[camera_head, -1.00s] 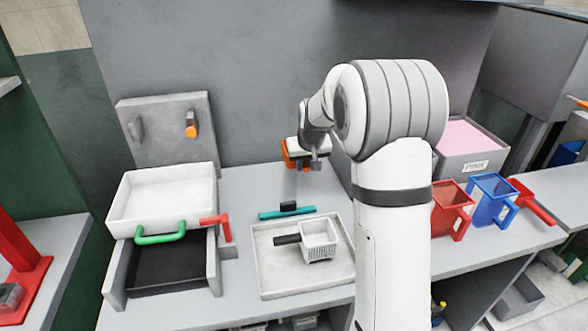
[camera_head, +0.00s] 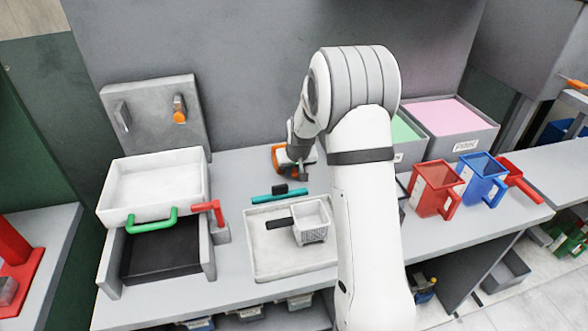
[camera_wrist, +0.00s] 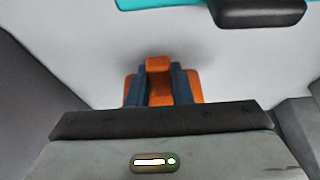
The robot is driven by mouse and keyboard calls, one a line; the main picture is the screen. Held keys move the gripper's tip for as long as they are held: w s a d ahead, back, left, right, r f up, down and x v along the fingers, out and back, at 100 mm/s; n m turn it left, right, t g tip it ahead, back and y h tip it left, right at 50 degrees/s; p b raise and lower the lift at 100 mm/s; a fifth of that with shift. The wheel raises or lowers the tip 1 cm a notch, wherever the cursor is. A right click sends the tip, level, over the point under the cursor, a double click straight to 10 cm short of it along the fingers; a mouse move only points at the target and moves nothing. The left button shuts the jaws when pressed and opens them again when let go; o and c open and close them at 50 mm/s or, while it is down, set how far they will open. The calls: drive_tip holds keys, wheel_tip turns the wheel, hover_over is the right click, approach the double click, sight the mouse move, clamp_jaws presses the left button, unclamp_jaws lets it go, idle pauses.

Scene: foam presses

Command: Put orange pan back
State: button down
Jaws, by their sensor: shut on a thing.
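My gripper (camera_head: 299,172) is low over the back of the bench, behind the shallow tray. In the wrist view, its dark fingers (camera_wrist: 160,90) are closed on an orange piece (camera_wrist: 158,64), which I take to be part of the orange pan. Orange also shows at the gripper in the head view (camera_head: 278,160). The rest of the held thing is hidden by the gripper, so I cannot tell its full shape or whether it touches the bench.
A white pan with a green handle (camera_head: 153,221) sits on the press at left. An upright grey plate (camera_head: 150,135) with an orange knob (camera_head: 179,109) stands behind. Red (camera_head: 433,190) and blue (camera_head: 480,180) jugs stand right.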

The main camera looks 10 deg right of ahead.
drive_tip(key=c, duration=1.3)
unclamp_jaws()
drive_tip(key=v, duration=1.1)
drive_tip(key=s+a+r+g, duration=0.1)
drive_tip(key=s+a+r, duration=0.1)
drive_tip(key=s, duration=1.4)
drive_tip(key=s+a+r+g, duration=0.1)
drive_tip(key=s+r, duration=0.2)
drive_tip(key=s, duration=1.3)
drive_tip(key=shift+a+b, duration=0.4)
drive_tip(key=shift+b, duration=0.05)
drive_tip(key=shift+r, duration=0.1)
